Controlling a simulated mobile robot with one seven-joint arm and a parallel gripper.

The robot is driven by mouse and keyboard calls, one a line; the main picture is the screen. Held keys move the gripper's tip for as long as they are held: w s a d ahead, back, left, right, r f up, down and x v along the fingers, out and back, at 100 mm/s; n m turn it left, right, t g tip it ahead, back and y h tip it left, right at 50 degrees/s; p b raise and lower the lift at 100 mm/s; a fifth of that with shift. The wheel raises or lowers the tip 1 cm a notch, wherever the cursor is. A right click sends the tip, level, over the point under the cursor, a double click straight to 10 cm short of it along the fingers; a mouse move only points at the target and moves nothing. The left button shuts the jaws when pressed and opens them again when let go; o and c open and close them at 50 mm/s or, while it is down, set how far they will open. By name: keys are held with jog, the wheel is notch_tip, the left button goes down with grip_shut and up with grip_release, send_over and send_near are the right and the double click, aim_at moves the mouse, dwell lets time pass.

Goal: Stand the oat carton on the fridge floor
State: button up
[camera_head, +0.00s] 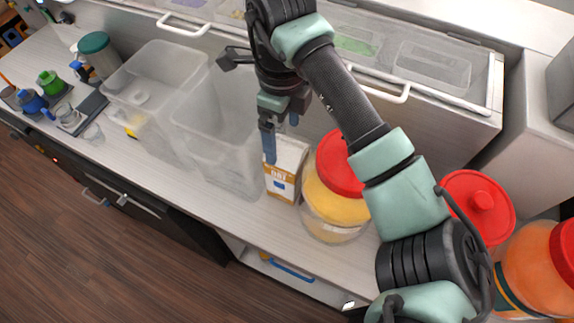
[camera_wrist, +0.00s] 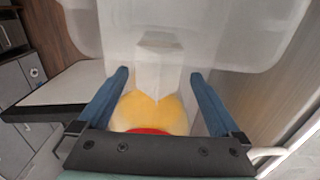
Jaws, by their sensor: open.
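The oat carton (camera_head: 285,175) is a white box with an orange and blue label. It stands upright on the counter between a clear bin and a yellow-filled jar. My gripper (camera_head: 281,145) is at the carton's top, fingers pointing down, open. One blue finger shows in front of the carton's upper part. In the wrist view the pale carton (camera_wrist: 157,65) appears between and beyond the two spread fingers of my gripper (camera_wrist: 159,74). I cannot tell whether they touch it. The fridge is not clearly identifiable.
The yellow-filled jar (camera_head: 330,210) with its red lid stands close right of the carton. The clear bin (camera_head: 215,135) is close on its left. More red-lidded jars (camera_head: 482,203) stand at right. A blue handle (camera_head: 292,271) shows below the counter edge.

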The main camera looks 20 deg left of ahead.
aim_at(286, 167)
jog(key=f+p, duration=0.1)
jog(key=f, duration=0.1)
jog(key=f+p, duration=0.1)
jog(key=f, duration=0.1)
jog(key=shift+s+d, duration=0.15)
jog(key=shift+d, duration=0.25)
jog(key=shift+f, duration=0.55)
grip_shut()
jog(key=shift+r, duration=0.1)
